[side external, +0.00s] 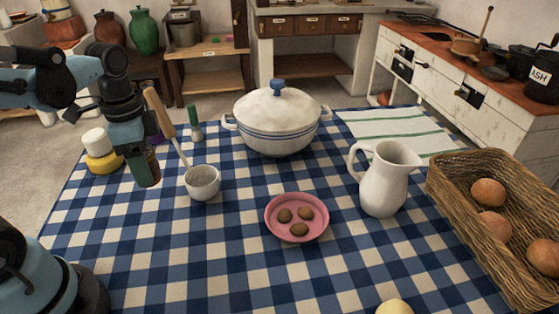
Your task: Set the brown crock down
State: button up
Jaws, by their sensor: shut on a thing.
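My gripper (146,168) is at the left of the table, pointing down, with its fingertips above the blue-and-white checked cloth (240,235). It is shut on a small dark brown thing (153,160), which I take for the brown crock. The fingers hide most of it, so its shape is unclear. I cannot tell whether its base touches the cloth. The gripper stands left of a small white speckled bowl (203,184) and right of a yellow jar with a white lid (101,152).
A wooden-handled utensil (162,117) leans in the small bowl, close beside my gripper. A lidded white pot (277,122), pink plate of cookies (297,216), white jug (384,180) and wicker basket (470,215) stand farther right.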

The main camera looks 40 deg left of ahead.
jog(key=shift+d+r, duration=0.2)
jog(key=shift+d, duration=0.2)
jog(key=w+d+m, duration=0.2)
jog(key=d+m, duration=0.7)
jog(key=d, duration=0.5)
jog(key=s+d+f+m, duration=0.1)
jog(key=s+d+m, duration=0.25)
jog(key=d, duration=0.45)
jog(key=s+d+f+m, duration=0.25)
jog(key=d+m, duration=0.25)
jog(key=d, duration=0.3)
jog(key=shift+s+a+f, duration=0.1)
jog(key=shift+f, duration=1.65)
jog(key=shift+a+f, duration=0.1)
jog(key=shift+f, duration=1.65)
jog(key=o, duration=1.2)
jog(key=shift+f, duration=0.15)
jog(key=shift+o, duration=0.2)
